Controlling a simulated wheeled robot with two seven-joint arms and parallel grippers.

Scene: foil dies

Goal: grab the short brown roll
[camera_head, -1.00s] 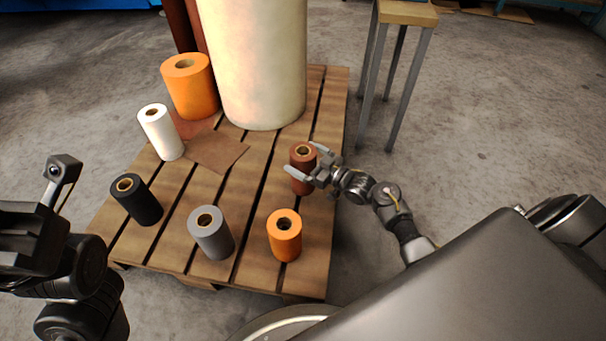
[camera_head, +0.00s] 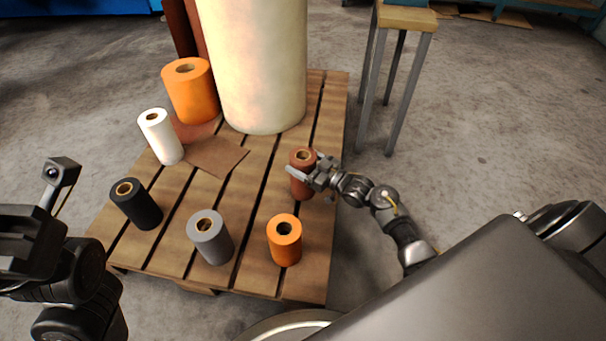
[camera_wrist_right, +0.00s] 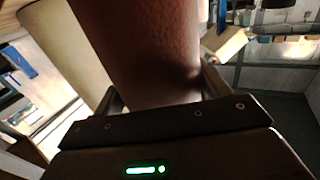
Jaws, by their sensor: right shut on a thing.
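The short brown roll (camera_head: 300,188) stands upright near the right edge of the wooden pallet in the head view. My right gripper (camera_head: 311,172) is shut on it, with its fingers around the upper part of the roll. In the right wrist view the brown roll (camera_wrist_right: 142,50) fills the middle, between the fingers of my right gripper (camera_wrist_right: 160,95). In the head view part of my left arm shows at the left edge, but I cannot make out its gripper fingers.
The pallet (camera_head: 262,170) also bears an orange roll (camera_head: 284,243), a grey roll (camera_head: 212,242), a black roll (camera_head: 137,207), a white roll (camera_head: 161,138), a larger orange roll (camera_head: 191,95) and a big cream roll (camera_head: 255,70). A stool (camera_head: 405,18) stands behind right.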

